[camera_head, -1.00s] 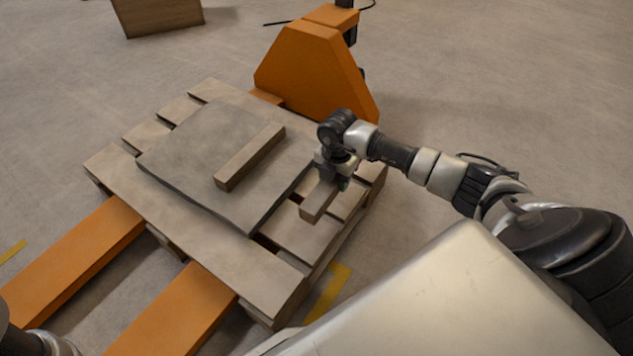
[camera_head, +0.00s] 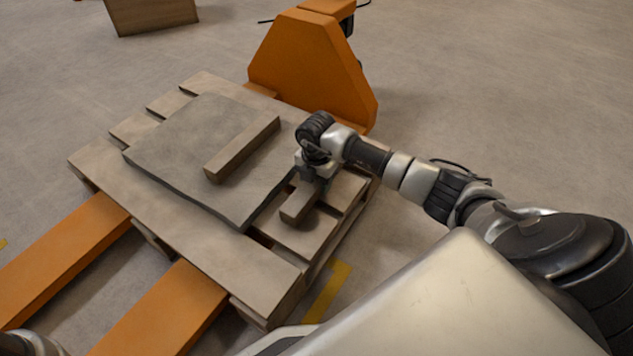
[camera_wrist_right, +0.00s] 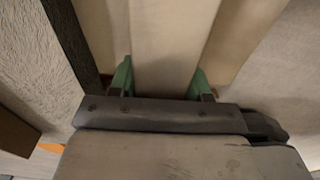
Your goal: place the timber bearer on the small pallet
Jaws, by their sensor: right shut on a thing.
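My right gripper (camera_head: 316,178) is shut on a timber bearer (camera_head: 297,206), a short pale wooden block, over the right part of the small pallet (camera_head: 120,178). In the right wrist view the bearer (camera_wrist_right: 172,40) runs between the green fingertips of the gripper (camera_wrist_right: 160,82). A dark shadow shows beside and below the bearer; I cannot tell whether its underside touches the slats. The bearer lies beside the grey slab, apart from it. Only a piece of my left arm shows at the lower left; its gripper is out of view.
A grey slab (camera_head: 165,150) lies on the pallet, with a second timber bearer (camera_head: 242,148) on top. An orange pallet jack (camera_head: 310,70) stands behind, its forks (camera_head: 65,245) under the pallet. A wooden box (camera_head: 150,15) is at the back left. Open floor lies right.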

